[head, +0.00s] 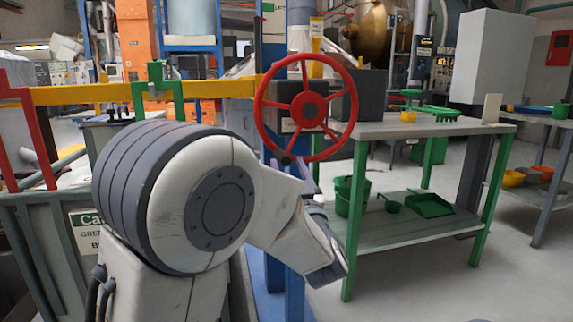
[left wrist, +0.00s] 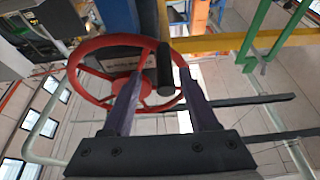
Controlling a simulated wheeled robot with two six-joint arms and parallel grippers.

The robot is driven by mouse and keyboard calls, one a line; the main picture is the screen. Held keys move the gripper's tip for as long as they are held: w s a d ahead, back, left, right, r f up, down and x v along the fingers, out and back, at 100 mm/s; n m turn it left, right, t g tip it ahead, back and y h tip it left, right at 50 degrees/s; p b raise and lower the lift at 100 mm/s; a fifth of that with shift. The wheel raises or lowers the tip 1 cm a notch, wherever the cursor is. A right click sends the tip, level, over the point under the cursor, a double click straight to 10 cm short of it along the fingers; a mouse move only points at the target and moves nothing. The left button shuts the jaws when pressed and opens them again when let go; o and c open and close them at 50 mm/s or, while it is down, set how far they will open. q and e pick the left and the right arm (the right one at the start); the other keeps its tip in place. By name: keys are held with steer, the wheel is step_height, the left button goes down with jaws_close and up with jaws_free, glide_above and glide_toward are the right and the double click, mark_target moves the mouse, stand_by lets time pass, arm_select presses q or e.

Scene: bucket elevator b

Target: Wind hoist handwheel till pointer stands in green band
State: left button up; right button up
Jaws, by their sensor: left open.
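The red handwheel (head: 307,108) has several spokes and stands upright on a blue post, its hub in front of a dark box. A dark crank knob (head: 286,159) sits at the bottom of its rim. My left gripper (head: 292,168) is at that knob, its lower part hidden by my forearm. In the left wrist view, the open left gripper (left wrist: 161,74) has one finger on either side of the dark knob (left wrist: 164,64); I cannot tell whether they touch it. The red wheel (left wrist: 100,58) lies just beyond. I cannot make out the pointer or green band. My right gripper is not in view.
A workbench (head: 430,128) with green legs stands right of the wheel, holding green tools. A green bucket (head: 350,195) is on its lower shelf. A yellow rail (head: 215,89) runs left of the wheel. A grey bin (head: 40,225) stands at lower left.

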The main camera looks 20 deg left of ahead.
arm_select(q)
steer(key=shift+x, duration=1.5)
jaws_close()
steer(key=shift+d, duration=0.1)
